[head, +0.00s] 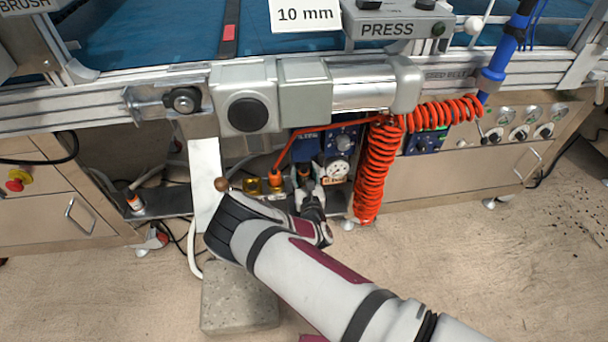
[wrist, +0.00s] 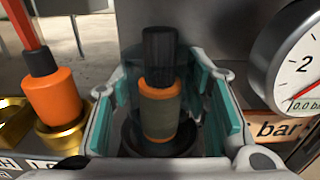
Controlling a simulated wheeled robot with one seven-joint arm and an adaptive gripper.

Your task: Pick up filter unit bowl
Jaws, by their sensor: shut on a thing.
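The filter unit bowl (wrist: 190,98) shows in the wrist view as a clear, dark-tinted cup. Inside it is an olive filter element (wrist: 160,110) with orange ends and a black piece (wrist: 158,58) above. My gripper (wrist: 165,98) has its teal-padded fingers on both sides of the bowl and is shut on it. A dark ring lies around the bowl's lower end in this view; I cannot tell whether the bowl is seated or free. In the head view my gripper (head: 311,200) is at the filter unit under the machine frame, and the bowl is mostly hidden.
A pressure gauge (wrist: 298,75) is close at the right of the fingers. An orange fitting (wrist: 52,95) in a brass ring stands at the left. A coiled orange hose (head: 372,175) hangs right of my gripper.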

